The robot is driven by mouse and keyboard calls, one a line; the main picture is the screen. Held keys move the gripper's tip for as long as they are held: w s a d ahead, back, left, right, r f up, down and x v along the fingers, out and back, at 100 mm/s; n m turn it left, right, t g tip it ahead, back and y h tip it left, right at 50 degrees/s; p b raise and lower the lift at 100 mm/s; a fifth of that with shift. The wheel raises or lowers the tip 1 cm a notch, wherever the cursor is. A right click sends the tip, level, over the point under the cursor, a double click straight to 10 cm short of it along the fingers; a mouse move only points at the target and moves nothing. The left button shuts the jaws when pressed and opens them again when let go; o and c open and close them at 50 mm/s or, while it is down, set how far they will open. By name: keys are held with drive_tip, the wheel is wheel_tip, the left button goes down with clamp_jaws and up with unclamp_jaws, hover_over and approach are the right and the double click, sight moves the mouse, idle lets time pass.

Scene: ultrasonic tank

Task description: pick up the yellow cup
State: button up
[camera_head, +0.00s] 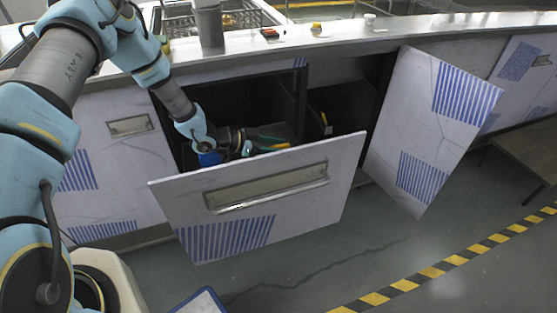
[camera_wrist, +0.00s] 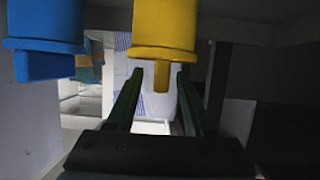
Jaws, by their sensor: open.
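The yellow cup (camera_wrist: 178,30) is at the top centre of the wrist view, with its handle (camera_wrist: 162,78) pointing down in the picture. My gripper (camera_wrist: 158,76) is open. Its two dark fingers lie to either side of the handle, with a gap showing on both sides. The cup's upper part is cut off by the frame edge. In the head view my gripper reaches down into the open drawer; I cannot make out the yellow cup there for certain.
A blue cup (camera_wrist: 45,35) is left of the yellow cup; it also shows in the head view (camera_head: 209,158). The drawer front (camera_head: 180,210) stands tilted outward. A cabinet door (camera_head: 420,135) hangs open to the right. The counter (camera_head: 260,45) runs above the drawer.

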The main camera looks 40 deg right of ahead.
drive_tip(key=shift+c, duration=0.4)
clamp_jaws()
idle(0.9)
